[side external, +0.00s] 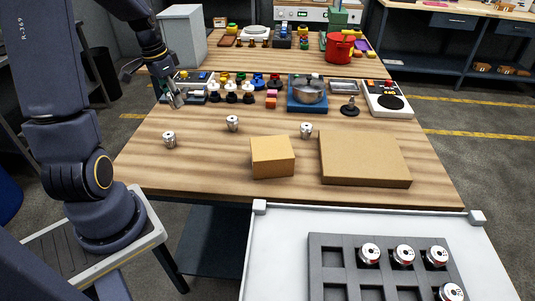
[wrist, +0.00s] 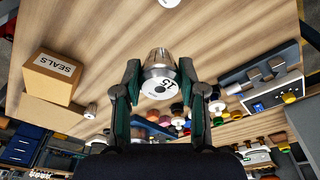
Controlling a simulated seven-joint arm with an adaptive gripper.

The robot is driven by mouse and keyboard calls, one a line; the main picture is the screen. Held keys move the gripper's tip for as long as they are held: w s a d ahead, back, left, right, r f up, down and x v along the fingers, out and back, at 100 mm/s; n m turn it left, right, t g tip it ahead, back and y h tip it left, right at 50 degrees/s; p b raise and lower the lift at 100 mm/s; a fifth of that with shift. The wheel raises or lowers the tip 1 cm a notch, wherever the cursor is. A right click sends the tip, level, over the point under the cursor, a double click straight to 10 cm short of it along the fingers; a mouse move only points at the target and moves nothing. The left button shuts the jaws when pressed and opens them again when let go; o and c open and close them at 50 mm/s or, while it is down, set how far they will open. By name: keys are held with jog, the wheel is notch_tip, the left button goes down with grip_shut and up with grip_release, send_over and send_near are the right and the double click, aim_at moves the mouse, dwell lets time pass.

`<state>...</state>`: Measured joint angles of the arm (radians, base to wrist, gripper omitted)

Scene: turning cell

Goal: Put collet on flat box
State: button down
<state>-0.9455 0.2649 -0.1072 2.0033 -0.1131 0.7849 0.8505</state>
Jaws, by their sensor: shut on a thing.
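My gripper (wrist: 160,68) is shut on a silver collet (wrist: 159,86) whose white end face reads 15. In the side external view my gripper (side external: 176,99) is over the left back of the wooden table; the held collet is too small there to make out clearly. The flat box (side external: 365,158), brown and closed, lies at the table's front right with a bare top, well away from my gripper. It also shows partly behind the SEALS box in the wrist view (wrist: 45,115). Other collets stand on the table: one at left (side external: 169,139), one in the middle (side external: 233,123), one near the boxes (side external: 306,130).
A smaller brown box marked SEALS (wrist: 54,66) stands just left of the flat box in the side view (side external: 272,157). Coloured holders (side external: 231,93), a blue unit with a metal bowl (side external: 308,92) and a scale (side external: 387,99) line the back. A grey rack (side external: 334,268) holds several collets in front.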

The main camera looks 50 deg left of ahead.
jog(key=w+d+r+m, duration=0.3)
jog(key=w+d+m, duration=0.1)
jog(key=w+d, duration=1.15)
jog(key=d+m+h, duration=0.1)
jog(key=d+m, duration=0.5)
jog(key=d, duration=1.5)
send_over(345, 158)
jog(key=s, duration=0.1)
jog(key=f, duration=0.8)
jog(key=shift+s+a+f, duration=0.2)
jog(key=shift+a, duration=0.05)
jog(key=shift+w+d+f, duration=0.1)
jog(key=shift+w+f, duration=0.25)
jog(key=shift+f, duration=1.6)
